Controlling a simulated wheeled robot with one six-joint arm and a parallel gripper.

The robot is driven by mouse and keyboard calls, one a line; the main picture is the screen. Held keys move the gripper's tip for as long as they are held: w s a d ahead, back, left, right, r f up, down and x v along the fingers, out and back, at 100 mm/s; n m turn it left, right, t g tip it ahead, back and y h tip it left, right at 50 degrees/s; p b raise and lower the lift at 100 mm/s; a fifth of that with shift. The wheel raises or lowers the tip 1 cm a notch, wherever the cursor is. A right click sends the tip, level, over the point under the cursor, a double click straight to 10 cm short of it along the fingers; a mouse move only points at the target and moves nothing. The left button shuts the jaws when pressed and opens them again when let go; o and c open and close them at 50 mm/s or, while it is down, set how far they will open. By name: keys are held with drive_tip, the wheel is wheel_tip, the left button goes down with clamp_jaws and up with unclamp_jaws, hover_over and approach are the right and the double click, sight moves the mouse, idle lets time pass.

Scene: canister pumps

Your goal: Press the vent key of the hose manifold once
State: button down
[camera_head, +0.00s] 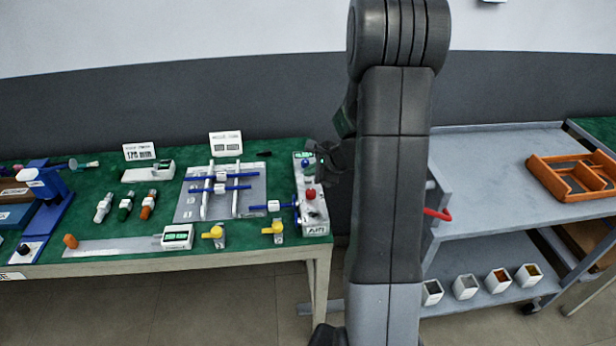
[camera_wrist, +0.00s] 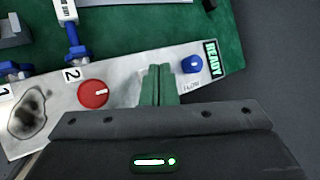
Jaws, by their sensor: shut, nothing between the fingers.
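The hose manifold is a narrow light-grey box (camera_head: 314,218) at the right end of the green bench. In the wrist view its top panel (camera_wrist: 135,68) carries a red round knob (camera_wrist: 93,94) with a white mark, a blue round button (camera_wrist: 192,64) and a display reading READY (camera_wrist: 212,57). The small label by the blue button is too blurred to read surely. No key clearly marked vent shows. My gripper (camera_wrist: 158,72) is shut and empty, its green fingertips over the panel between knob and button. They hide the panel there; I cannot tell whether they touch it.
Blue hose ends numbered 1 and 2 (camera_wrist: 78,53) join the manifold's side. A rack with blue rods (camera_head: 222,190) and two yellow-handled valves (camera_head: 277,229) stand to the left. A grey cart (camera_head: 490,150) with an orange tray (camera_head: 572,176) stands at right.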

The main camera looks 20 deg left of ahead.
sight(311, 180)
drive_tip(key=shift+r, duration=0.45)
drive_tip(key=shift+r, duration=0.1)
wheel_tip(311, 180, up, 5)
drive_tip(key=p, duration=0.4)
idle(0.7)
